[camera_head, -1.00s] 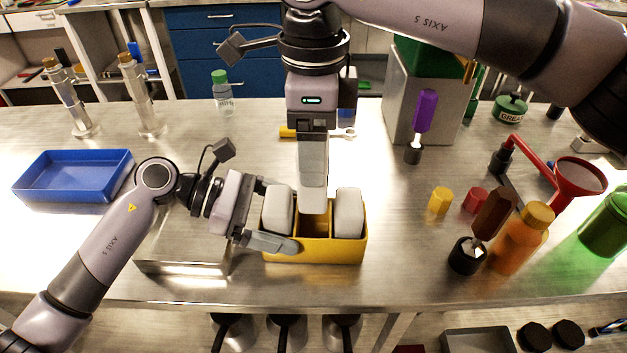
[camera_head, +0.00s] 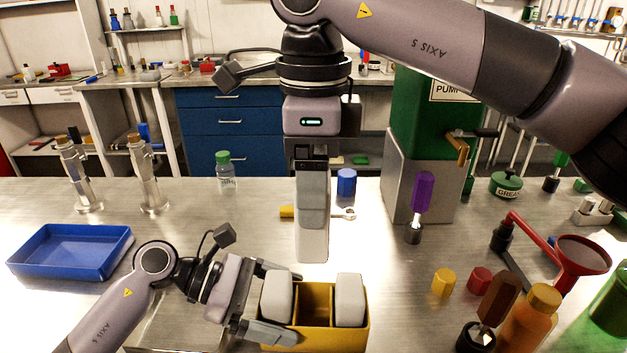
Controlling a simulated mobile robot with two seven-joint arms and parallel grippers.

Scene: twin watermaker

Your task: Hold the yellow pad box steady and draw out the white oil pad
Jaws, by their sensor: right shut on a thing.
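The yellow pad box (camera_head: 335,342) stands at the front edge of the view, with a white pad in its left compartment (camera_head: 277,298) and one in its right compartment (camera_head: 350,300). Its middle compartment looks empty. My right gripper (camera_head: 312,230) points straight down above the box and is shut on a white oil pad (camera_head: 313,248), partly hidden by the near finger. The pad's lower end is above the box rim. My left gripper (camera_head: 272,302) straddles the left end of the box, one finger at the front wall and one behind. Whether both fingers press on it is unclear.
A blue tray (camera_head: 70,250) lies at the left. A purple-handled tool (camera_head: 423,190), yellow cap (camera_head: 443,282), red cap (camera_head: 479,280), orange bottle (camera_head: 530,320) and red funnel (camera_head: 583,254) stand at the right. A wrench (camera_head: 343,214) lies behind my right gripper.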

